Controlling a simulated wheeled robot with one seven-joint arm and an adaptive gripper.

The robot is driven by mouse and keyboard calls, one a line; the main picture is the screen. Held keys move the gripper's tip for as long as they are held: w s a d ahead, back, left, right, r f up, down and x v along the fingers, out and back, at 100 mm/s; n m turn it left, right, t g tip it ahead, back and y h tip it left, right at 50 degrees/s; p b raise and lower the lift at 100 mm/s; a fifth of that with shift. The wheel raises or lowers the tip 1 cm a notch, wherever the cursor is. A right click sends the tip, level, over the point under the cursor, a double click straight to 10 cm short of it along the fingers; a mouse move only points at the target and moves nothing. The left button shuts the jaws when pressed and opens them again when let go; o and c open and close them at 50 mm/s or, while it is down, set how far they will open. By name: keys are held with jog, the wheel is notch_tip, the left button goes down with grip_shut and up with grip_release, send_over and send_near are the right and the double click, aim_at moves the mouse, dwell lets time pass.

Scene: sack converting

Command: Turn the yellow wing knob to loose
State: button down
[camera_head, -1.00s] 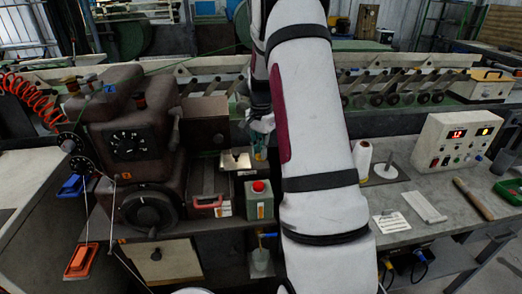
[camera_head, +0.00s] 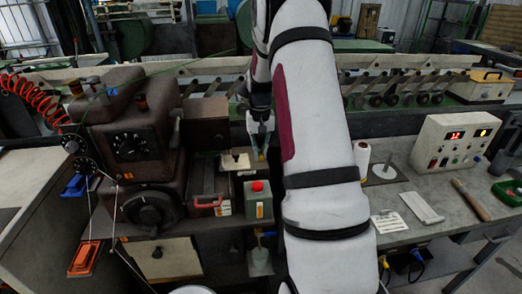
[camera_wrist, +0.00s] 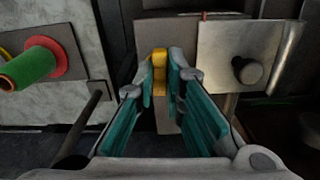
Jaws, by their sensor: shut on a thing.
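The yellow wing knob (camera_wrist: 160,62) shows in the wrist view as an upright yellow piece in front of a grey-brown block. My gripper (camera_wrist: 161,80) has its teal-padded fingers on both sides of the knob, shut on it. The fingers hide part of the knob's sides. The knob is too small to make out clearly there.
In the wrist view a green cylinder with a red flange (camera_wrist: 35,64) is at left and a dark round knob (camera_wrist: 248,70) on a metal plate is at right. The brown machine (camera_head: 133,140) is at left.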

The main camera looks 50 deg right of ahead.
aim_at(260, 152)
jog(key=shift+f+n, duration=0.1)
jog(key=shift+n, duration=0.4)
jog(key=c, duration=1.7)
grip_release()
jog(key=shift+o, duration=0.2)
notch_tip(260, 152, up, 12)
